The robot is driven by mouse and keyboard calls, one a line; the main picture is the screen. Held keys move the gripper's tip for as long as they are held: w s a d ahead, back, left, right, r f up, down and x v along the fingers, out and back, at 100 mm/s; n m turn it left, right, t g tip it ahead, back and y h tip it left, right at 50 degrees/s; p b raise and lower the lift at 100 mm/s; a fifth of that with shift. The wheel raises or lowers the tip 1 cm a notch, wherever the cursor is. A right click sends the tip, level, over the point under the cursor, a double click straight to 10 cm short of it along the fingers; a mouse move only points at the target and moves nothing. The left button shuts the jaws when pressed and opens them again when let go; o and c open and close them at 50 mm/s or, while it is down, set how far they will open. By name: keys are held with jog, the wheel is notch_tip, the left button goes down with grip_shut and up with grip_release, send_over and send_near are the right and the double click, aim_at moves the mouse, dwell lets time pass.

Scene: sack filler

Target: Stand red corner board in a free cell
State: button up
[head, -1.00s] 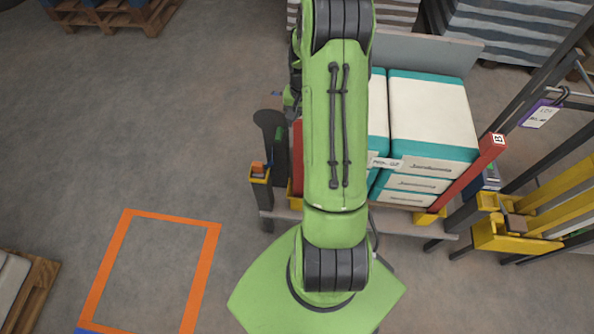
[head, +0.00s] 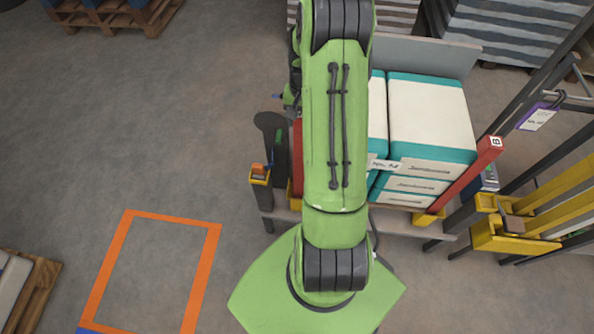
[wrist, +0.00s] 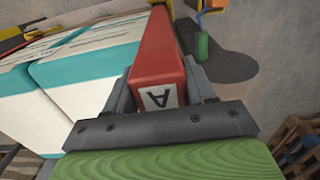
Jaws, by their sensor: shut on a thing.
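A red corner board marked A (wrist: 158,65) is between the fingers of my gripper (wrist: 160,92), which is shut on it in the wrist view. The board runs away from the gripper beside the white and teal sacks. In the head view a narrow red strip (head: 297,150) shows left of my arm, above a bit of yellow. My arm hides most of that area and the gripper's fingers. A second red board, marked B (head: 468,178), stands at the right front corner of the sacks, its foot in a yellow holder (head: 428,218). Which cells are free I cannot tell.
A yellow rack (head: 515,238) and dark posts stand at the right, with a purple-edged tag (head: 538,117). Open floor lies left, with an orange outline (head: 118,245).

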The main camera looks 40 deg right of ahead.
notch_tip(320, 180, up, 17)
jog(key=p, duration=1.2)
jog(key=shift+w, duration=0.1)
